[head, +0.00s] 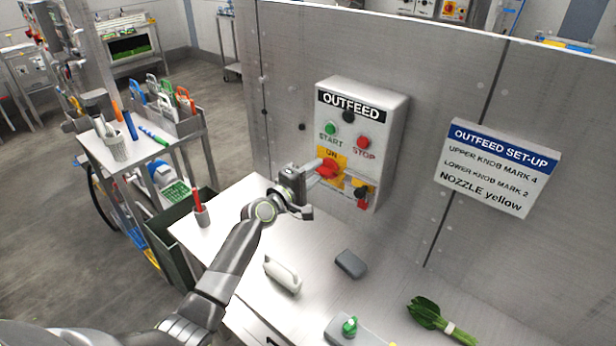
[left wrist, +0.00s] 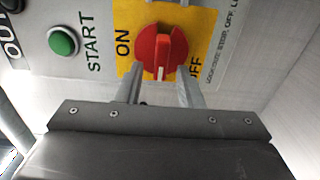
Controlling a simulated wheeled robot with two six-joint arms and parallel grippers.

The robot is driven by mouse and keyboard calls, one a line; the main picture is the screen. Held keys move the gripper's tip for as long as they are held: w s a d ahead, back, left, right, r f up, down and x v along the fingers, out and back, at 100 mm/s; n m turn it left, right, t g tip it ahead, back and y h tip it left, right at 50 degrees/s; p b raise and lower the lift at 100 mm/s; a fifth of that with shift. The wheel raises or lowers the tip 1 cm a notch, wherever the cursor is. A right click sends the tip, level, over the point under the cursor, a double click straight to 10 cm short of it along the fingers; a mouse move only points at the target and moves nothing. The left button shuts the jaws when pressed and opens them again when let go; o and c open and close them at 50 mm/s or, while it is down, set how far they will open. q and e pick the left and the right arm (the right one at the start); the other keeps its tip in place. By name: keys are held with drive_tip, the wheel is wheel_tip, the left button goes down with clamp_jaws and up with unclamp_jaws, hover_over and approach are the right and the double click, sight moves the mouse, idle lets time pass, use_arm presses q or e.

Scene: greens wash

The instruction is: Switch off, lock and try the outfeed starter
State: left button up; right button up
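The outfeed starter (head: 392,118) is a grey box on the metal wall with a green START button (head: 331,128) and a red STOP button (head: 362,142). Its red rotary switch (head: 327,168) sits on a yellow ON/OFF plate and also shows in the left wrist view (left wrist: 162,50). The knob's white mark faces my gripper, between the words ON and OFF. My left gripper (head: 309,181) is at the switch, fingers apart; in the left wrist view (left wrist: 160,90) they reach either side of its near edge. Contact is unclear. A red padlock-like piece (head: 362,204) is below. My right gripper is out of view.
A metal table (head: 316,312) below holds a white handled item (head: 282,275), a grey block (head: 350,264) and bundled greens (head: 440,320). A set-up sign (head: 497,168) hangs right of the starter. A tool trolley (head: 165,140) stands at left.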

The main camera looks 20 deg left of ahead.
use_arm(q)
drive_tip(key=b+v, duration=0.1)
drive_tip(key=v, duration=1.6)
drive_tip(key=shift+s, duration=0.15)
drive_tip(key=shift+a, duration=0.1)
